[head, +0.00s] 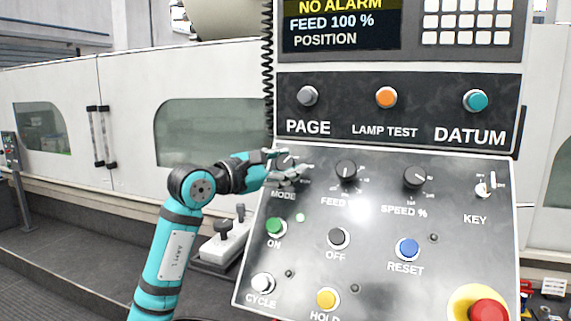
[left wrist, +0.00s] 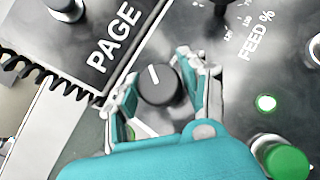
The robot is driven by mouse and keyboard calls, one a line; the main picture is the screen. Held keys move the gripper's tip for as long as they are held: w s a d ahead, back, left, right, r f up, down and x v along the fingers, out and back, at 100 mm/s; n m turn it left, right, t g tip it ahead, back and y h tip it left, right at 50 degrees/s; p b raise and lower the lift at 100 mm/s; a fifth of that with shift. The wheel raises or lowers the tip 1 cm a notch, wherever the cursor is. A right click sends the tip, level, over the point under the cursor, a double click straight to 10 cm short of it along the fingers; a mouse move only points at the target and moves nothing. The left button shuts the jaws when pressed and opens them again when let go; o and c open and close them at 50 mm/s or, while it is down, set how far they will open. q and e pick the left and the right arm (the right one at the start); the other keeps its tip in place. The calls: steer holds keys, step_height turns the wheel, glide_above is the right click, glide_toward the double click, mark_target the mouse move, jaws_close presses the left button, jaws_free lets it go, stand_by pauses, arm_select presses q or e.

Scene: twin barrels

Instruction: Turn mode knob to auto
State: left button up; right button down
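The mode knob (left wrist: 157,86) is a dark round knob with a white pointer line. In the left wrist view the line points up and slightly left. In the head view the knob (head: 284,161) is partly covered by my left gripper, above the word MODE. My left gripper (head: 281,168) reaches the panel from the left. In the left wrist view the two fingers of my left gripper (left wrist: 160,75) stand on either side of the knob and look slightly apart from it; contact is hard to judge. The auto mark is not readable. My right gripper is not in view.
The feed knob (head: 346,172), speed knob (head: 415,178) and key switch (head: 485,186) sit to the right. The green ON button (head: 275,227) is below. The PAGE button (head: 307,96) is above. A coiled black cable (head: 267,70) hangs along the panel's left edge.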

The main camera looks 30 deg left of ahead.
arm_select(q)
steer(key=c, duration=0.7)
steer(key=shift+n+t+y+b, duration=0.3)
steer(key=shift+n+y+b, duration=0.1)
steer(key=shift+n+b, duration=0.3)
steer(key=n+t+y+b, duration=0.1)
steer(key=n+y+b, duration=0.2)
steer(key=n+y, duration=0.1)
steer(key=shift+f+n, duration=0.1)
steer(key=shift+n, duration=0.4)
steer(key=n+y+b, duration=0.2)
steer(key=n+b, duration=0.1)
steer(key=b, duration=0.1)
steer(key=shift+r+n+y+b, duration=0.2)
steer(key=shift+n+y+b, duration=0.3)
steer(key=shift+y+b, duration=0.25)
steer(key=o, duration=1.1)
steer(key=shift+h, duration=0.25)
steer(key=shift+o, duration=0.2)
steer(key=v, duration=1.2)
